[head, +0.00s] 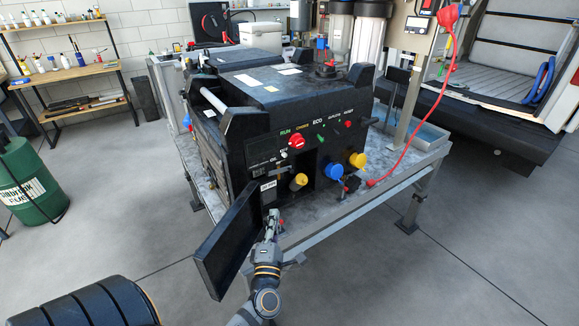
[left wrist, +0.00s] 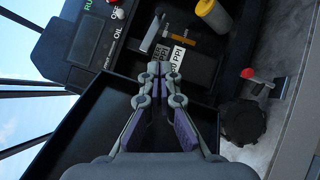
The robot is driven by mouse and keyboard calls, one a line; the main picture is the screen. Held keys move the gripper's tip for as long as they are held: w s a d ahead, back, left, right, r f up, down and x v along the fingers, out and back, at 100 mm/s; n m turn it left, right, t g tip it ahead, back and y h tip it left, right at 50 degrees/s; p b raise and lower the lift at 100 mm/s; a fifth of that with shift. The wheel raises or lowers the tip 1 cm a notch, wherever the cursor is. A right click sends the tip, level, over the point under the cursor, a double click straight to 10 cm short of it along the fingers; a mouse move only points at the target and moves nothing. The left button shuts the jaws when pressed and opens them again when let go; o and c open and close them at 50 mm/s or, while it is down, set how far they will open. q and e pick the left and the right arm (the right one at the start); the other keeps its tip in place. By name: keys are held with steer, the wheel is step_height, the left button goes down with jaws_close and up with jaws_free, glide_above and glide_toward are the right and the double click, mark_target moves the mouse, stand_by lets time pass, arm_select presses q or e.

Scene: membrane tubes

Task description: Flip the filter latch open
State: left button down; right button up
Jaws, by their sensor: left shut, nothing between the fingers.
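The black machine (head: 262,100) has an open compartment at its front, with its dark door (head: 228,240) swung out to the lower left. In the left wrist view a metal lever (left wrist: 152,34) and a brass-coloured crossbar (left wrist: 181,34) sit in the compartment near white PPI labels (left wrist: 176,58). I cannot tell for sure which part is the filter latch. My left gripper (head: 273,214) is shut and empty in front of the compartment. In the left wrist view its fingertips (left wrist: 160,69) appear just short of the labels, apart from the lever. My right gripper is not in view.
A yellow cylinder (head: 299,182) is beside the labels. A blue cap (head: 334,171), a yellow cap (head: 357,160) and a black knob (left wrist: 243,122) are to the right. The metal table (head: 395,180) carries the machine. A green drum (head: 30,180) stands at the left.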

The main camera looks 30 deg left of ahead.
arm_select(q)
steer(key=p, duration=0.3)
glide_toward(287, 170)
steer(key=a, duration=0.3)
steer(key=w, duration=0.3)
steer(key=w+r+p, duration=0.1)
steer(key=shift+w+d+r, duration=0.1)
steer(key=shift+w+d, duration=0.15)
steer(key=shift+w, duration=0.05)
steer(key=shift+w+d+r+n+y+b, duration=0.2)
steer(key=shift+w+r+n+y+b, duration=0.15)
steer(key=shift+r+b, duration=0.3)
steer(key=shift+f, duration=0.1)
